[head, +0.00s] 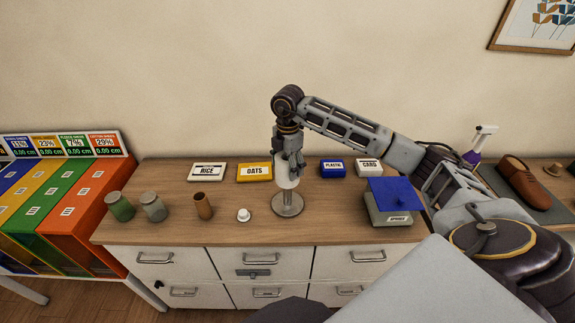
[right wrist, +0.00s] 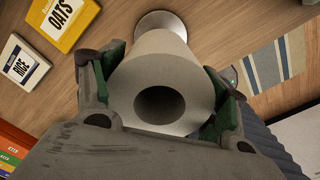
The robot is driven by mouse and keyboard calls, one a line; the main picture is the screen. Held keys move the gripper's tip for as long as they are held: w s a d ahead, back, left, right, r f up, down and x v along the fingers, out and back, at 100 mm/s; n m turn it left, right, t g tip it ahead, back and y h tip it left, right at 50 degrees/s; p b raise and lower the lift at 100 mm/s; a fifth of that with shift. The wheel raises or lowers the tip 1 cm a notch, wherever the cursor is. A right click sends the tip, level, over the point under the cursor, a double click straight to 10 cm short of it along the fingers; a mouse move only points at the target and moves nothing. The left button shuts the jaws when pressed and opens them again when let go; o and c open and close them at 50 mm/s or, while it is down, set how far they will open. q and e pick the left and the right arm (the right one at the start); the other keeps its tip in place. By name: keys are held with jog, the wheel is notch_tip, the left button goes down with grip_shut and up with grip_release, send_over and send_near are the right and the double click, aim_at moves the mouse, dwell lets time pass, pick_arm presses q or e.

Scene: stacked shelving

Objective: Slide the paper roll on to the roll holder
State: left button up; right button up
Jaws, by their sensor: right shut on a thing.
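The white paper roll (head: 287,182) is upright between the fingers of my right gripper (head: 290,162), above the roll holder's base. The right wrist view shows the roll (right wrist: 150,65) end-on with a dark hole, and green-padded fingers (right wrist: 160,88) against both sides. The roll holder (head: 288,205) is a round grey metal base on the wooden counter, with a short stretch of post showing below the roll. The base also shows beyond the roll in the right wrist view (right wrist: 160,18). I cannot tell how far the post is inside the roll. My left gripper is out of view.
A white cap-like piece (head: 243,215) and a brown cup (head: 203,206) stand left of the holder. The RICE (head: 207,172) and OATS (head: 255,172) boxes lie behind. The counter's front edge is close.

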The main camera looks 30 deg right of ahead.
jog(key=shift+f+b, duration=2.05)
jog(key=shift+f, duration=1.35)
dwell(4.6)
